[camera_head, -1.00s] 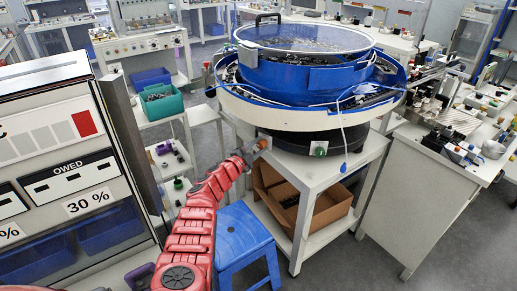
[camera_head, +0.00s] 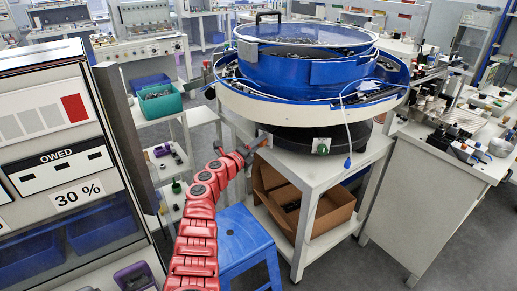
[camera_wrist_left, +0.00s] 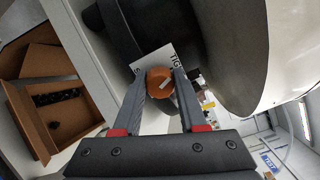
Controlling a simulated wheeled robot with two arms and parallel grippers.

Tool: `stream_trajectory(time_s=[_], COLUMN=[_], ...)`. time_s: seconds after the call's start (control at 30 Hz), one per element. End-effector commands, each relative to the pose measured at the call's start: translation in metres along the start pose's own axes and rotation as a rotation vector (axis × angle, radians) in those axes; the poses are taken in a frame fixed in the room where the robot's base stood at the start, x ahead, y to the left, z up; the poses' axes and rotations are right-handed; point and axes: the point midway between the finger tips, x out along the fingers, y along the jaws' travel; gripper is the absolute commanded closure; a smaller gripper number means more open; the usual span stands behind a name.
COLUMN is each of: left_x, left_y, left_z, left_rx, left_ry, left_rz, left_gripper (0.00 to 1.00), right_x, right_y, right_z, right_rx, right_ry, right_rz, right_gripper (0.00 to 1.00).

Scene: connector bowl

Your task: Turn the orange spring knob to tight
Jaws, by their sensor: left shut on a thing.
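The orange spring knob (camera_wrist_left: 160,82) sits between my left gripper's two fingers in the left wrist view, with a pale mark on its face. A white label (camera_wrist_left: 152,64) with partly hidden black lettering is behind it. My left gripper (camera_wrist_left: 161,92) is shut on the knob. In the head view my red left arm reaches up to the left side of the bowl's stand, and the left gripper (camera_head: 254,147) shows small there. The knob is hard to make out in that view. My right gripper is in neither view.
The blue and white bowl feeder (camera_head: 310,75) stands on a white table (camera_head: 318,172) above my gripper. A green knob (camera_head: 321,146) is on its front. A cardboard box (camera_head: 325,210) is on the lower shelf, and a blue stool (camera_head: 240,240) stands beside my arm.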

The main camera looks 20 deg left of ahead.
Motion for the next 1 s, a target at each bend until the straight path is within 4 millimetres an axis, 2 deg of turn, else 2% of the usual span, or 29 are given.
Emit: stream_trajectory(time_s=[0.1,0.43,1.0], left_x=[0.001,0.000,0.000], left_y=[0.004,0.002,-0.001], left_z=[-0.004,-0.002,-0.002], left_rx=[0.101,0.315,0.409], left_ry=[0.003,0.002,0.003], left_rz=[0.001,0.001,0.001], left_gripper=[1.00,1.00,1.00], right_x=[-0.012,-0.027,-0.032], right_y=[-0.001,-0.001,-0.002], right_z=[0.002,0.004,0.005], right_rx=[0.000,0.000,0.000], right_ry=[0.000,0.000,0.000], right_rz=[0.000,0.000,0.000], right_gripper=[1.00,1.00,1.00])
